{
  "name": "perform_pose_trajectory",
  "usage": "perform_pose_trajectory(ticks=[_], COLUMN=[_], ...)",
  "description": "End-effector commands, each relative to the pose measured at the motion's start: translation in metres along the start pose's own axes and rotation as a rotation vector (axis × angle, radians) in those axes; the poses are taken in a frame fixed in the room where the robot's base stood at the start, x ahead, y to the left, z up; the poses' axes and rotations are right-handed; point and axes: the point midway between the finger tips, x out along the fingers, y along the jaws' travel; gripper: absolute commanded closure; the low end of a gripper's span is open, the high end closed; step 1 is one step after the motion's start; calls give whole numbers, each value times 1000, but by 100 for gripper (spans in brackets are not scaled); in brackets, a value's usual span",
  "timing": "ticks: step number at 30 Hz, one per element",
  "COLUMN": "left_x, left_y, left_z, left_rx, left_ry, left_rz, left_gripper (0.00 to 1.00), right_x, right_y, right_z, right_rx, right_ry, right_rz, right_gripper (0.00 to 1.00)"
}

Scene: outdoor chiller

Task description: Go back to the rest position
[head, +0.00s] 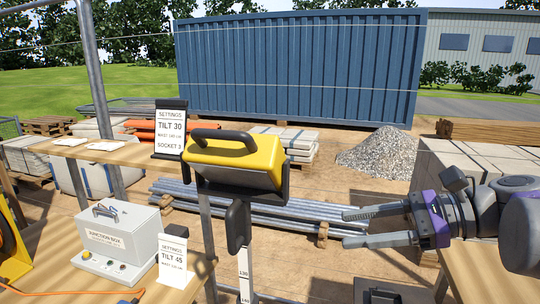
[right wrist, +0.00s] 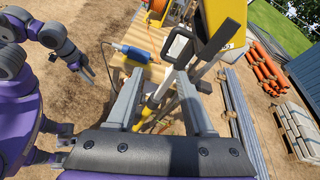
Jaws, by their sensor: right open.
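My right gripper (head: 346,228) comes in from the right in the head view. Its two grey fingers are apart and point left, with nothing between them. They are to the right of the yellow lamp head (head: 240,160) on its stand, and look apart from it. In the right wrist view the right gripper (right wrist: 160,74) is open, with the stand's legs beyond the fingers. My left gripper (right wrist: 84,70) shows small at the upper left of that view, at the end of a purple and grey arm. Its jaw gap is too small to judge. It is not in the head view.
A wooden bench at the left holds a junction box (head: 113,232) and a tilt 45 card (head: 172,262). A tilt 30 card (head: 170,130) stands behind. Metal pipes (head: 270,208) lie beyond the stand. A wooden surface (head: 490,272) is below my right arm.

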Motion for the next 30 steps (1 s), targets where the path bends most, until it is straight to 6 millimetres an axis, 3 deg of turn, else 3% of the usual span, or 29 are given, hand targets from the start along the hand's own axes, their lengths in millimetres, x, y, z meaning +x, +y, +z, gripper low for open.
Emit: perform_pose_trajectory(ticks=[1, 6, 10, 15, 18, 21, 30], left_x=[0, 0, 0, 0, 0, 0, 0], left_y=[0, 0, 0, 0, 0, 0, 0], left_z=[0, 0, 0, 0, 0, 0, 0], left_rx=[0, 0, 0, 0, 0, 0, 0], left_ry=[0, 0, 0, 0, 0, 0, 0], left_rz=[0, 0, 0, 0, 0, 0, 0], left_gripper=[50, 50, 50, 50, 50, 50, 50], right_x=[18, 61, 76, 77, 74, 71, 69], right_y=[19, 85, 141, 200, 220, 229, 231], right_z=[-25, -126, -208, -300, -330, -346, -351], right_rx=[-73, -414, -761, -1263, -1487, -1616, -1665], right_ry=[78, 377, 598, 827, 906, 947, 964], right_rz=[30, 170, 341, 616, 749, 829, 864], right_gripper=[48, 48, 48, 48, 48, 48, 48])
